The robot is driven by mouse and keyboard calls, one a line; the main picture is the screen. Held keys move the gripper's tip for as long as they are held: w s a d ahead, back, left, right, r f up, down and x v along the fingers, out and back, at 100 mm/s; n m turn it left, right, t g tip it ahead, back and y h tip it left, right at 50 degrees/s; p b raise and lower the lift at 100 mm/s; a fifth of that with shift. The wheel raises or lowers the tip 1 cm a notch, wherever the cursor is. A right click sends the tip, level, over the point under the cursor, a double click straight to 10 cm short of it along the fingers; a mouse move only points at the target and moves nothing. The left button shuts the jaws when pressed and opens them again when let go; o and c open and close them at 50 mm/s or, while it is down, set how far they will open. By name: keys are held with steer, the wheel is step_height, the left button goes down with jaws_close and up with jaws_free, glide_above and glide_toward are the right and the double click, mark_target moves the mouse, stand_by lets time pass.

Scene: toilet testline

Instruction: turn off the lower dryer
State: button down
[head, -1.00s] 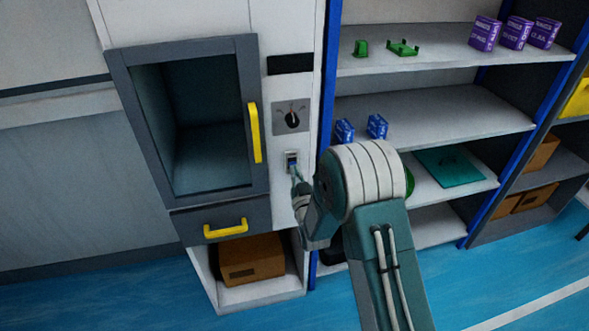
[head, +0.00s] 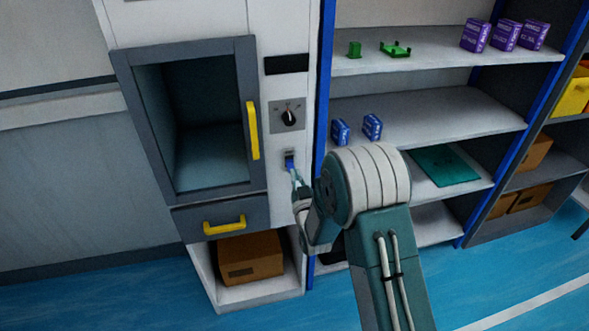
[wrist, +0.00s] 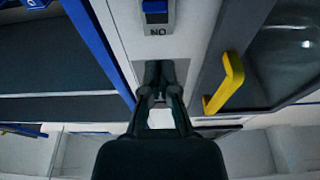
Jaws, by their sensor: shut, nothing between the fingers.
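The lower dryer (head: 122,95) is a white cabinet front with a dark-framed window and an upright yellow handle (head: 253,130). To the right of the window is a switch (head: 289,157) with a blue rocker, below a black knob (head: 289,117). In the wrist view the blue rocker (wrist: 155,8) is at the top edge, beside an upside-down "ON" label (wrist: 158,31). My gripper (head: 294,176) is just below the switch; whether it touches the panel I cannot tell. Its closed fingertips (wrist: 161,68) hold nothing and look apart from the rocker.
A drawer with a yellow handle (head: 224,225) is below the window, over a cardboard box (head: 250,257). A blue-posted shelf (head: 440,105) with blue and purple boxes stands close on the right. Blue floor (head: 110,290) is open in front.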

steer(key=s+d+f, duration=0.1)
steer(key=s+f, duration=0.3)
steer(key=f, duration=0.1)
steer(key=shift+s+d, duration=0.15)
steer(key=shift+s, duration=0.1)
